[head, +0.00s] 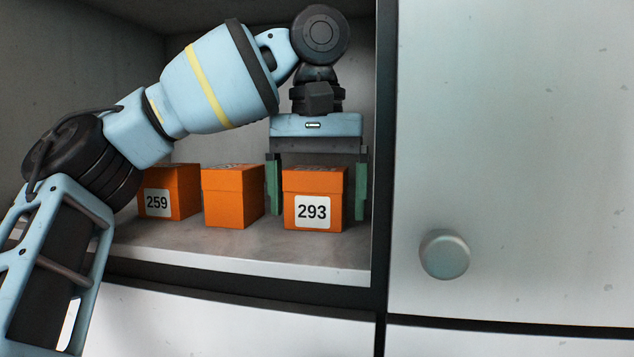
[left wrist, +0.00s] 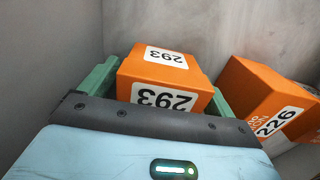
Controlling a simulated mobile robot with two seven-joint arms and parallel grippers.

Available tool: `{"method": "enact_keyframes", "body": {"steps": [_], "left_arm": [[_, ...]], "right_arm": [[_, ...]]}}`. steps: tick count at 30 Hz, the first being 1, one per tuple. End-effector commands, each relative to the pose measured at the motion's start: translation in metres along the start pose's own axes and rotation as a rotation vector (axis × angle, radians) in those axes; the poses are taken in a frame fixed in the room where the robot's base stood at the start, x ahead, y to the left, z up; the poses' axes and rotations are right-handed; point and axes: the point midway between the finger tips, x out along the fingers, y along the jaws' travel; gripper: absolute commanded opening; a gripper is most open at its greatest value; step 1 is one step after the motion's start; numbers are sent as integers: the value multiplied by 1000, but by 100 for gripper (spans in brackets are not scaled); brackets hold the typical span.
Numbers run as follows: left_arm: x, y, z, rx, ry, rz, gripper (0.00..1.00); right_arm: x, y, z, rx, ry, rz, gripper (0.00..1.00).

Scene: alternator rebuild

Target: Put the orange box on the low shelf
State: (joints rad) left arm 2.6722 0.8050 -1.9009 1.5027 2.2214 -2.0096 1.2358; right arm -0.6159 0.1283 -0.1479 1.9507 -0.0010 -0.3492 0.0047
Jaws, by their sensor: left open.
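An orange box labelled 293 (head: 300,182) stands upright at the right end of a grey shelf (head: 250,257) inside an open cabinet bay. My left gripper (head: 316,212) points down over this box, open, with one green finger on each side of it. Small gaps seem to show between fingers and box in the head view. In the left wrist view the box 293 (left wrist: 150,72) sits between the two fingers, with labels on its top and one side. My right gripper is not in view.
Another orange box (head: 225,203) stands just left of the gripper; the left wrist view shows a box labelled 226 (left wrist: 250,95) beside it. A box labelled 259 (head: 183,190) is farther left. The bay's side wall (head: 383,120) is close right. A closed door with a round knob (head: 444,254) adjoins it.

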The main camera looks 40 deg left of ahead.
Motion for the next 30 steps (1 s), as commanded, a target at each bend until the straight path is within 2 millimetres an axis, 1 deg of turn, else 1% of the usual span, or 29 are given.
{"method": "enact_keyframes", "body": {"steps": [5,15,24,30], "left_arm": [[-14,1,0,0,3,-1,90],[-55,0,1,-3,7,0,90],[-73,0,0,-1,0,-1,90],[-76,0,0,0,1,1,90]], "right_arm": [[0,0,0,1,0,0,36],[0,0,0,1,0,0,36],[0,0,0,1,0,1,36],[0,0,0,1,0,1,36]]}}
